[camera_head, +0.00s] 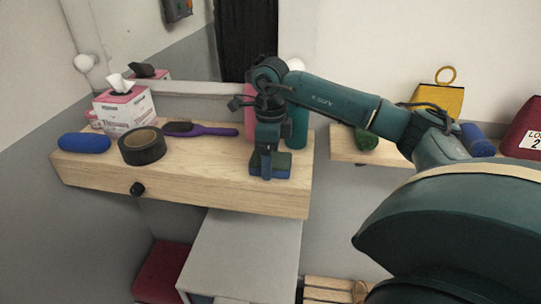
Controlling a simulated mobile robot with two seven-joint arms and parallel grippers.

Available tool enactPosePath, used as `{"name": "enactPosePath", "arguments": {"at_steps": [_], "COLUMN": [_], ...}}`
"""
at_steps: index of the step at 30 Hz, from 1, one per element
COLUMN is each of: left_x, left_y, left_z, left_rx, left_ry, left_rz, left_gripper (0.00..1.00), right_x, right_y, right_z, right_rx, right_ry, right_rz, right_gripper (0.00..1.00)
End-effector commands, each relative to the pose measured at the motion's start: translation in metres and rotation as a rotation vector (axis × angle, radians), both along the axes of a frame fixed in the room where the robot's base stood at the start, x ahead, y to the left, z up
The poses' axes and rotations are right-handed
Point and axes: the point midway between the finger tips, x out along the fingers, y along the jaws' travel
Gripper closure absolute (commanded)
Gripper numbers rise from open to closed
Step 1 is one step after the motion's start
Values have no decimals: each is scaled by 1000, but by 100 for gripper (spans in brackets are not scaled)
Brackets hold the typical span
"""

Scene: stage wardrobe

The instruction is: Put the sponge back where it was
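A small sponge (284,168), with a green top and blue side, is at the right end of the wooden shelf (240,192), near its front edge. I cannot tell if it rests on the shelf or is just above it. My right gripper (267,165) points straight down at the sponge, and one finger covers part of its front. The far finger is hidden, so whether the fingers grip the sponge does not show. My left gripper is not in view.
On the shelf are a blue case (84,143), a tissue box (124,110), a black tape roll (142,146) and a purple hairbrush (200,130). Pink and teal bottles (299,125) stand behind my gripper. A second shelf (346,147) is to the right. Bare wood lies left of the sponge.

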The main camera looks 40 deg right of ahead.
Motion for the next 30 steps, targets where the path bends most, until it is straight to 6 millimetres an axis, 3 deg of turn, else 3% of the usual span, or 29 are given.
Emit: {"name": "enactPosePath", "arguments": {"at_steps": [5,18,24,28,30], "left_x": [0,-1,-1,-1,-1], "left_y": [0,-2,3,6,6], "left_z": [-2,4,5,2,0], "left_rx": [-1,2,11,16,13], "left_ry": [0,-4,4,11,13], "left_rz": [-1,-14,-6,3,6], "left_gripper": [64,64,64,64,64], "right_x": [1,1,0,1,3], "right_y": [0,0,0,3,14], "right_z": [16,107,120,118,110], "right_rx": [1,0,0,8,40], "right_ry": [-4,-4,-2,1,3], "right_rz": [0,0,0,5,25], "right_gripper": [21,21,21,21,21]}}
